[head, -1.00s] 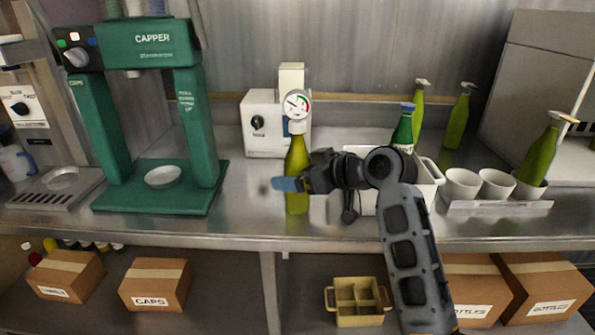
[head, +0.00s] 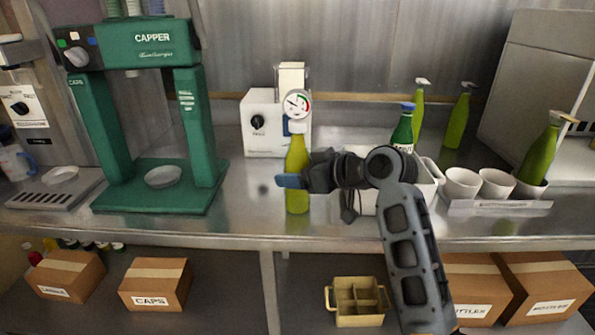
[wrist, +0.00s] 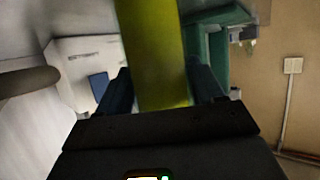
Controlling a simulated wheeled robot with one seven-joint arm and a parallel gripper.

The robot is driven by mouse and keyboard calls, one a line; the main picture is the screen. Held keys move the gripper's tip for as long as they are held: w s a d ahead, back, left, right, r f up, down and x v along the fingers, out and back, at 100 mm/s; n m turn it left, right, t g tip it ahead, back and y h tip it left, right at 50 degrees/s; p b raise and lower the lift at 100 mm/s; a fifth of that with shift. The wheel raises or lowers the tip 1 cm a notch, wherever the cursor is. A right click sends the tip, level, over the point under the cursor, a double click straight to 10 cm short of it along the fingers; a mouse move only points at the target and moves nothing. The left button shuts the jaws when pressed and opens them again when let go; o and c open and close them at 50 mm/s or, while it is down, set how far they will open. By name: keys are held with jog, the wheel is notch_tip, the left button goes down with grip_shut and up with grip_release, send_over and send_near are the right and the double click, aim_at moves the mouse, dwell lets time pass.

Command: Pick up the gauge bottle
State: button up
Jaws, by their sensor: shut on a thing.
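The gauge bottle (head: 297,160) is yellow-green with a round dial gauge on its white cap. It stands upright on the steel counter in the head view, in front of a white box machine. My gripper (head: 290,181) reaches it from the right, its blue fingertips at the lower half of the bottle. In the wrist view the bottle's yellow-green body (wrist: 155,55) lies between the two dark fingers of my gripper (wrist: 158,90), which are shut on it. Part of the bottle's lower body is hidden by the fingers. I cannot tell whether its base is off the counter.
The green capper (head: 150,110) stands to the left. White cups (head: 462,184) and spray-topped bottles stand at right. The counter between capper and gauge bottle is clear.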

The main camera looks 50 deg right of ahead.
aim_at(306, 154)
jog(key=shift+r, duration=0.1)
jog(key=shift+r, duration=0.6)
notch_tip(306, 154, up, 3)
jog(key=shift+f, duration=0.1)
jog(key=s+d+r, duration=0.7)
jog(key=s, duration=0.1)
jog(key=shift+s+d, duration=0.3)
jog(key=shift+d, duration=0.1)
jog(key=shift+f, duration=0.1)
